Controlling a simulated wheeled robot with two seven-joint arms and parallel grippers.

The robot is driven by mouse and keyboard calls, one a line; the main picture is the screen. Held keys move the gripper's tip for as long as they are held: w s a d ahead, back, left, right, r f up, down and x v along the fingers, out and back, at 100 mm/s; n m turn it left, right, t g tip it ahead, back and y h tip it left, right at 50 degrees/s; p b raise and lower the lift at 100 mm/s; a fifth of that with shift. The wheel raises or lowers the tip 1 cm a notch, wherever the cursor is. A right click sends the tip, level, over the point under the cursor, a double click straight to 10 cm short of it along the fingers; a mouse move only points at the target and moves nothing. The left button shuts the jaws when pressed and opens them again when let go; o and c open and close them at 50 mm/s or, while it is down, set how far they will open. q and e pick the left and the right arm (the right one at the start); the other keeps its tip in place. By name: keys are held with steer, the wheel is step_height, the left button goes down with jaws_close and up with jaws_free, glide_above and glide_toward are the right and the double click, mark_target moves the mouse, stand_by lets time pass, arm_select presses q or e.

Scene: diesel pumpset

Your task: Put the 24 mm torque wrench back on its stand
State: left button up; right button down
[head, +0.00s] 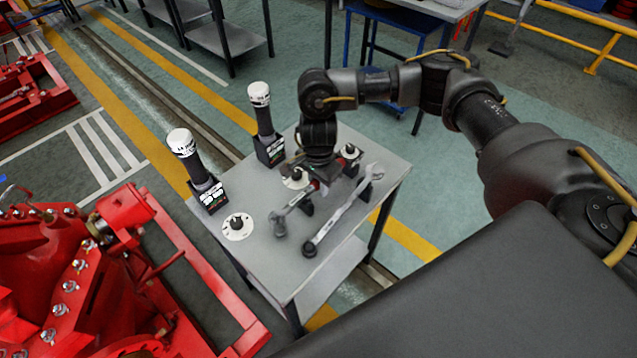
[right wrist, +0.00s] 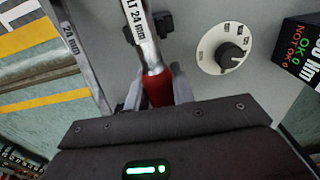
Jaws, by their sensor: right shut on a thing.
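My right gripper (head: 318,186) is shut on a torque wrench with a red grip, above the table's middle. The wrench (head: 297,204) slopes down-left from the gripper in the head view. In the right wrist view its metal shaft (right wrist: 140,25) reads "24 mm", and the jaws (right wrist: 158,92) close around the red grip. A black bracket (right wrist: 163,22) shows on both sides of the shaft; I cannot tell whether the wrench touches it. A second grey wrench (head: 341,214), also marked "24 mm" in the wrist view (right wrist: 75,40), lies beside it. My left gripper is out of view.
The grey table (head: 268,265) also holds two black units with white-capped cylinders (head: 195,165) (head: 262,115) and several round dials (head: 238,227). Red machinery (head: 80,270) stands close at the left. The table's front corner is bare.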

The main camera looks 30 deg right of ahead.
steer(key=shift+f+b, duration=0.8)
steer(key=shift+f, duration=0.1)
steer(key=c, duration=1.1)
jaws_free()
step_height(320, 180, up, 11)
steer(key=shift+f, duration=0.1)
